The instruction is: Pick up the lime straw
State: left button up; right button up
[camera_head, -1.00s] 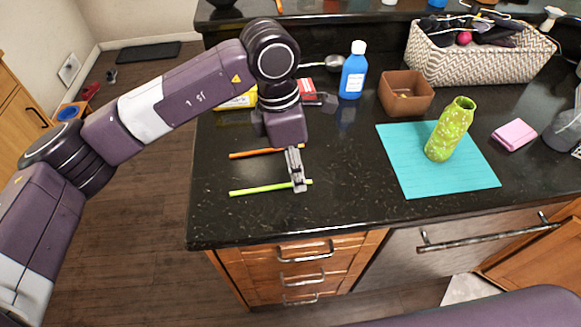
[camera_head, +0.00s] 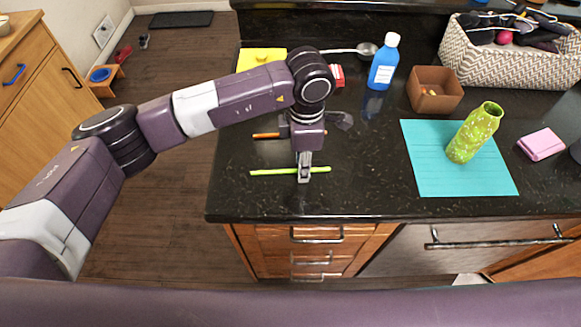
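The lime straw (camera_head: 271,172) lies near the front left of the black counter, roughly parallel to its front edge. My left gripper (camera_head: 304,174) points down over the straw, right of its middle, and hides a short piece of it. Its fingers are seen almost edge-on, so I cannot tell whether they are open or closed around the straw. The straw shows on both sides of the fingers and looks to be at counter level. My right gripper is not in view.
An orange straw (camera_head: 266,135) lies behind, partly hidden by my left arm. A teal mat (camera_head: 425,165) with a green bottle (camera_head: 475,132) is to the right. A blue bottle (camera_head: 382,66), brown bowl (camera_head: 434,88), pink sponge (camera_head: 541,145) and woven basket (camera_head: 500,65) stand farther off.

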pick_arm(q)
grip_shut()
jog(key=shift+d+r, duration=0.1)
